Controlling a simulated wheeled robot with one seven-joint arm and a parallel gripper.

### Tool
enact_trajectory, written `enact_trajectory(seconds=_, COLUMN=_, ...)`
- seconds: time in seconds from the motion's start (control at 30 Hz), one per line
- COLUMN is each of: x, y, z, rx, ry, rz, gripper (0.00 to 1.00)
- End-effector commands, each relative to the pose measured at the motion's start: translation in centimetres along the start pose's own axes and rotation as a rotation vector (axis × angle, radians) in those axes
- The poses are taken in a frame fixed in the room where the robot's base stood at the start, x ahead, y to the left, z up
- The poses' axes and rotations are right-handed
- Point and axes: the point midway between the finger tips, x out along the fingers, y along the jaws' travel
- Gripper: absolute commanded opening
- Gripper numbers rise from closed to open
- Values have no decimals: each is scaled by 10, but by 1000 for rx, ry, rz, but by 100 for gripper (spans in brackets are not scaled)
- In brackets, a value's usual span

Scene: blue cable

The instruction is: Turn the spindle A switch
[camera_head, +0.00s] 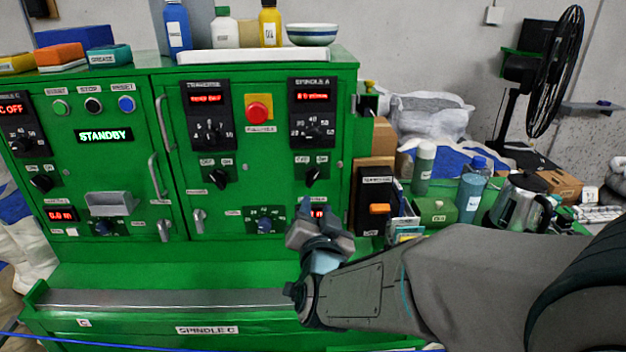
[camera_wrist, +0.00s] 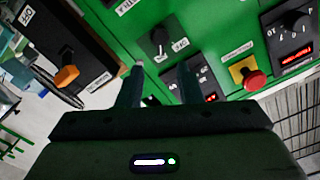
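The spindle A switch is a black rotary knob (camera_head: 313,174) on a small dark plate with two labels. It sits below the SPINDLE A panel (camera_head: 312,112) on the right door of the green cabinet. In the wrist view, which looks roughly upside down, the knob (camera_wrist: 159,42) lies beyond my fingertips, roughly in line with the gap between them. My gripper (camera_wrist: 160,72) is open and empty, its two dark fingers apart. In the head view my gripper (camera_head: 304,205) is just below the switch, covering part of a lower red display. I see no contact with the knob.
A red emergency button (camera_head: 258,111) on yellow is up and left. A black box with an orange lever (camera_head: 379,209) stands close at right; the lever also shows in the wrist view (camera_wrist: 67,76). A kettle (camera_head: 518,205) and bottles stand further right. A metal ledge (camera_head: 170,299) runs below.

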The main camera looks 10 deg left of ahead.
Motion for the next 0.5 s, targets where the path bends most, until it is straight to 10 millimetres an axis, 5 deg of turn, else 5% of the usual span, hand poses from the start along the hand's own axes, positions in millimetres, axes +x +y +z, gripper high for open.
enact_trajectory(seconds=0.5, x=80, y=0, z=-2, rx=-3, ry=-2, rz=1, gripper=33)
